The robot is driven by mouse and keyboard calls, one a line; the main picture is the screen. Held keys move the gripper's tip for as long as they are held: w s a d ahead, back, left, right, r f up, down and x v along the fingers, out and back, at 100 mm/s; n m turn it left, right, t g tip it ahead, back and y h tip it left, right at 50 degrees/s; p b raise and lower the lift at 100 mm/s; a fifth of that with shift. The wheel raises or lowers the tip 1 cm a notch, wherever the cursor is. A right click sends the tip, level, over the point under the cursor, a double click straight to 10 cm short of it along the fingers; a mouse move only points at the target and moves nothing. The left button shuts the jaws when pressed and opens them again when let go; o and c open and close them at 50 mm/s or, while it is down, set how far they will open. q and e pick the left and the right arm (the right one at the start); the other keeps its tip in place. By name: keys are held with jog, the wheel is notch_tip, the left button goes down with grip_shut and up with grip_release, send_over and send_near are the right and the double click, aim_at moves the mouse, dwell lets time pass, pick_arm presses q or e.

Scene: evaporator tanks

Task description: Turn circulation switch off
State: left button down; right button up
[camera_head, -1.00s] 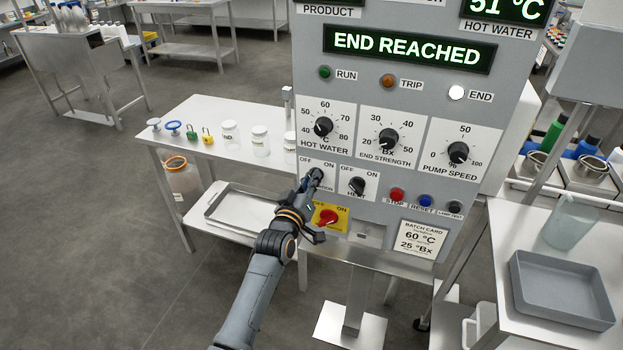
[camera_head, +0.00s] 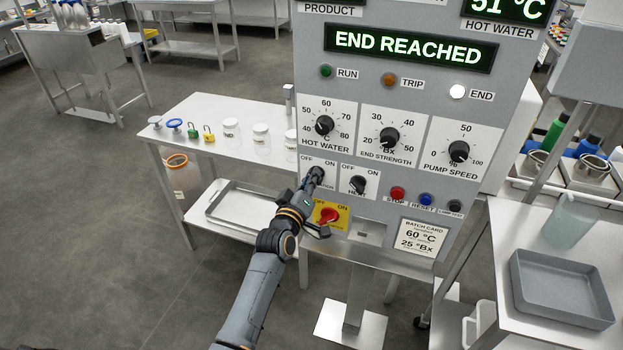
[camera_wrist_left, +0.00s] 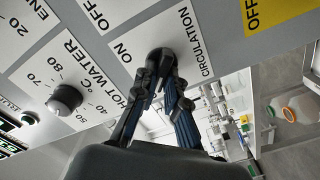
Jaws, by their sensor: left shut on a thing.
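The circulation switch is a black knob on a white plate (camera_head: 308,164) marked OFF and ON, low on the grey control panel. My left gripper (camera_head: 314,181) reaches up to it from below and is shut on the knob. In the left wrist view the fingers (camera_wrist_left: 162,80) meet at the black circulation knob (camera_wrist_left: 161,58), beside the words ON and CIRCULATION (camera_wrist_left: 190,40). The fingers cover most of the knob, so I cannot tell which way it points. My right gripper is in neither view.
The heat switch (camera_head: 357,184) sits just right of it. A red switch on a yellow plate (camera_head: 330,215) lies just below, close to my gripper. The hot water knob (camera_head: 324,125) is above. A white table (camera_head: 215,115) with jars stands left.

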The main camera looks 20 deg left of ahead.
pick_arm(q)
jog(key=c, duration=1.4)
grip_release()
jog(key=s, duration=1.2)
jog(key=shift+a, duration=0.2)
jog(key=s+d+f+m+g+b, duration=0.1)
jog(key=s+f+m+g, duration=0.2)
jog(key=f, duration=0.9)
jog(key=s+d+f+m+g, duration=0.15)
jog(key=s+f, duration=0.35)
jog(key=f, duration=0.7)
jog(key=s+f+m+g+b, duration=0.1)
jog(key=s+f+g, duration=0.3)
jog(key=f, duration=0.8)
jog(key=s+f+m+g, duration=0.2)
jog(key=s+f+g, duration=0.2)
jog(key=s+f, duration=0.95)
jog(key=s+a+f+m+g, duration=0.1)
jog(key=s+f, duration=0.2)
jog(key=s, duration=0.4)
jog(key=s+a+f+m+g+b, duration=0.1)
jog(key=s+a+f+g, duration=0.1)
jog(key=s, duration=0.6)
jog(key=s+a+f+m+g, duration=0.1)
jog(key=s+a+f, duration=0.1)
jog(key=s, duration=0.5)
jog(key=shift+s+a+f+m+y+b, duration=0.15)
jog(key=shift+s+f+m+y+b, duration=0.2)
jog(key=shift+f, duration=0.5)
